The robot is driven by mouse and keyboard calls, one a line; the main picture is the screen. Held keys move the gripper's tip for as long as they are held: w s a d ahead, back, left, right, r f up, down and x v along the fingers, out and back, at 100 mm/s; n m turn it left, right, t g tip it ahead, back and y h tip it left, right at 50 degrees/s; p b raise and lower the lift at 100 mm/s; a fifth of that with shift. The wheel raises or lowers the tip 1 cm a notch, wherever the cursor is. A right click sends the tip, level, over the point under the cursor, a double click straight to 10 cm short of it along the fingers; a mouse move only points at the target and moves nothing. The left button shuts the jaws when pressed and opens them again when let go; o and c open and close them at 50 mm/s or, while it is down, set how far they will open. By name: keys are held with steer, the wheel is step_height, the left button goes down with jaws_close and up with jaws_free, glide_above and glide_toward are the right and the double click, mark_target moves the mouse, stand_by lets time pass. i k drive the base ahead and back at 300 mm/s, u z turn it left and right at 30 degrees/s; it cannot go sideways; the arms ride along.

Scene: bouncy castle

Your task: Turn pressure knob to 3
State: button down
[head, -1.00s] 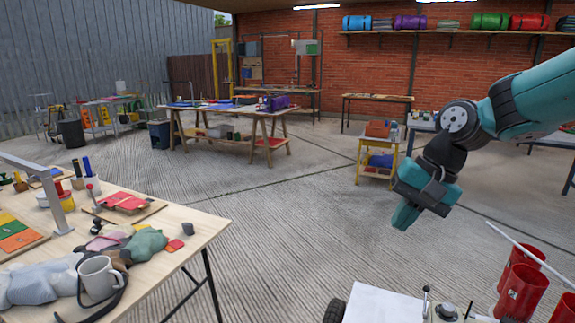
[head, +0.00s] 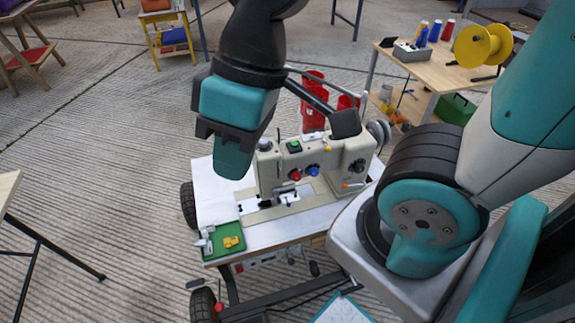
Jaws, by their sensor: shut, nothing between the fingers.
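A beige sewing machine (head: 325,165) stands on a wheeled cart (head: 223,205). Its front face carries a red knob (head: 295,175) and a blue knob (head: 313,170), with another dial (head: 358,166) farther right. A dark round knob (head: 265,144) sits on top at its left end. I cannot tell which is the pressure knob, and no numbers are readable. My gripper (head: 233,165) is shut and empty, pointing down. It appears just left of the machine's head, in front of it in the picture and apart from the knobs.
A green tray (head: 228,240) with small parts lies at the cart's front left corner. Red buckets (head: 313,90) stand behind the machine. A wooden table (head: 425,72) with a yellow spool (head: 482,46) is at the back right. The concrete floor at left is mostly clear.

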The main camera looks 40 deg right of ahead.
mark_target(264, 142)
steer(key=u, duration=0.6)
steer(key=k, duration=0.75)
steer(key=z, duration=0.95)
steer(key=i, duration=0.5)
steer(key=u, duration=0.2)
steer(key=k, duration=0.4)
steer(key=z, duration=0.65)
steer(key=i, duration=0.45)
steer(key=u, duration=0.6)
